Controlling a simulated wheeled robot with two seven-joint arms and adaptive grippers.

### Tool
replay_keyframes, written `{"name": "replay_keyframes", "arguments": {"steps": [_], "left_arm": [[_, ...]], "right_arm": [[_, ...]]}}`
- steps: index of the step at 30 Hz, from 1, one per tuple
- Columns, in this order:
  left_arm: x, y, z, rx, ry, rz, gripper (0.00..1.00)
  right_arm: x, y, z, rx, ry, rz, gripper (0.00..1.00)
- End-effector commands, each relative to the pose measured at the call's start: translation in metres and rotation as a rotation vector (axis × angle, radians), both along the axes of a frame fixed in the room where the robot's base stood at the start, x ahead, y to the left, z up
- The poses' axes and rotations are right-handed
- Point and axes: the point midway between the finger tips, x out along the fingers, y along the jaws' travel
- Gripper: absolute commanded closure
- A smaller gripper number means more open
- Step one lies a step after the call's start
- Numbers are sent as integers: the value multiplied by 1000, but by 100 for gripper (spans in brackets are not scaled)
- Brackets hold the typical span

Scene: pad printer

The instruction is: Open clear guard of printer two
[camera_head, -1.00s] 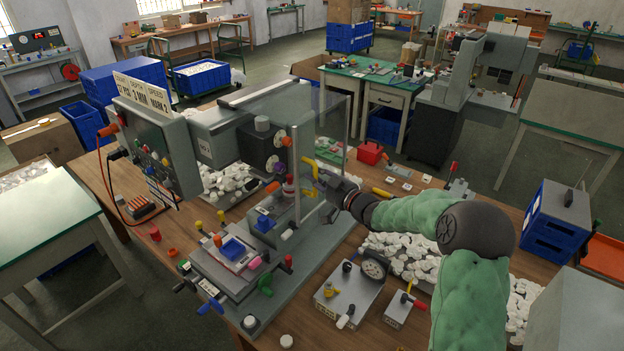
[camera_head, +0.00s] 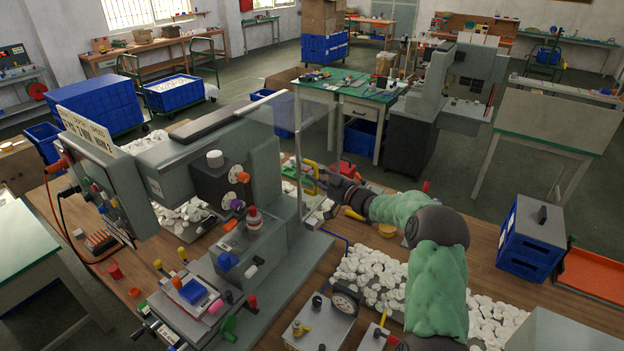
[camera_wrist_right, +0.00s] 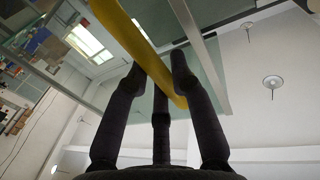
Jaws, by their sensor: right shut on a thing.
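Printer two (camera_head: 265,160) is the grey machine on the wooden bench at the left of the head view. Its clear guard (camera_head: 317,125) is a see-through panel with a thin metal edge post. It stands out at the right side of the printer, and the print head (camera_head: 212,178) and front are uncovered. The yellow handle (camera_head: 309,166) is on the guard's edge. My right gripper (camera_head: 322,178) is shut on this handle. In the right wrist view the yellow handle (camera_wrist_right: 130,42) passes between the dark fingers of the gripper (camera_wrist_right: 160,78). My left gripper is out of view.
White parts (camera_head: 375,280) lie in a heap on the bench below my right forearm. A gauge block (camera_head: 325,318) stands at the front of the bench. A blue crate (camera_head: 533,235) stands at the right. A green-topped desk (camera_head: 355,85) is behind the guard.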

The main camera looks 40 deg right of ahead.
Motion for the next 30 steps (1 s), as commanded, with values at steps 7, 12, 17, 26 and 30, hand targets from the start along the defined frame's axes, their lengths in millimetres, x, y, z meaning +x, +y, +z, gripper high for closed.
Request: {"name": "replay_keyframes", "arguments": {"steps": [7,12,17,26,30], "left_arm": [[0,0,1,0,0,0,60],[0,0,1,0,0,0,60],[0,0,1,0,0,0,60],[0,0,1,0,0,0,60],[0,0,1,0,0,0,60]], "right_arm": [[1,-3,0,1,0,0,100],[1,-3,0,0,0,0,100],[1,-3,0,0,0,0,51],[0,-3,-1,1,1,0,51],[-12,-6,0,0,1,-1,51]]}}
